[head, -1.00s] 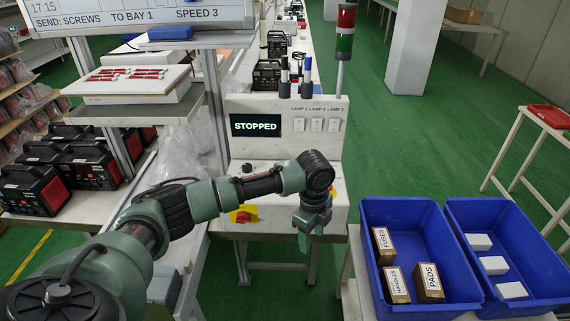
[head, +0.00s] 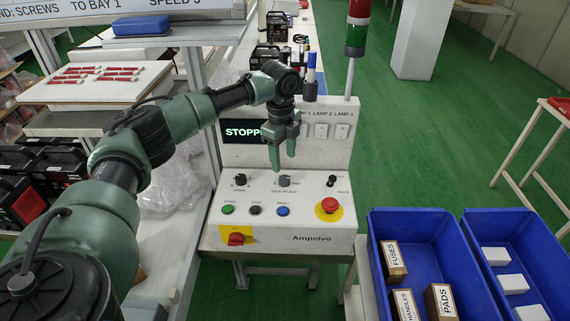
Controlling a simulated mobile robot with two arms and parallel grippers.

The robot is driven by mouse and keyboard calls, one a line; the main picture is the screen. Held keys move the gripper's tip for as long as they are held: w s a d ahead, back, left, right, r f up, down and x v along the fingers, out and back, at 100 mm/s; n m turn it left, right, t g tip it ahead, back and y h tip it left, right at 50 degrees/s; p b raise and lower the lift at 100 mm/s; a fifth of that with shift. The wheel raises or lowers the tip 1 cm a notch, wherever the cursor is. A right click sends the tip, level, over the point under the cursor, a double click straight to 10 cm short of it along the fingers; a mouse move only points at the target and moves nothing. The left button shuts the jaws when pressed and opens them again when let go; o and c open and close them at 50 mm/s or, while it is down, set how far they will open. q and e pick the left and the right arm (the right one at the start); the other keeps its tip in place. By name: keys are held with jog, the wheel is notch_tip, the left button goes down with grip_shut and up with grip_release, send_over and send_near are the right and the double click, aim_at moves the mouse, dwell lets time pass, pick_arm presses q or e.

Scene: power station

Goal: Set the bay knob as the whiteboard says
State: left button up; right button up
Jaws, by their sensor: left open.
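The whiteboard (head: 110,12) is cut off at the top left; its visible text reads "SCREWS TO BAY 1" and "SPEED 3". The control panel (head: 290,215) has a row of three knobs: a left knob (head: 240,180), a middle knob (head: 285,181) and a right black knob (head: 331,181). Their labels are too small to read surely, so I cannot tell which is the bay knob. My left gripper (head: 282,161) is open and empty, pointing down just above and behind the middle knob, with no clear contact. It partly covers the display (head: 240,132). My right gripper is not in view.
Green, black and blue buttons (head: 283,211) line the panel below the knobs. A red mushroom button (head: 329,205) sits on yellow at the right, a red switch (head: 237,239) at lower left. Blue bins (head: 408,220) with labelled boxes stand at the right. A signal tower (head: 356,35) rises behind.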

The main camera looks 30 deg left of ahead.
aim_at(284, 178)
pick_arm(q)
jog(key=shift+f, duration=0.2)
jog(key=f, duration=0.2)
jog(key=f+p, duration=0.1)
jog(key=shift+s+d, duration=0.2)
jog(key=shift+s, duration=0.05)
jog(key=f, duration=0.3)
jog(key=shift+w+a+f, duration=0.1)
jog(key=shift+w+f, duration=0.15)
jog(key=shift+f, duration=0.2)
grip_shut()
jog(key=shift+p, duration=0.3)
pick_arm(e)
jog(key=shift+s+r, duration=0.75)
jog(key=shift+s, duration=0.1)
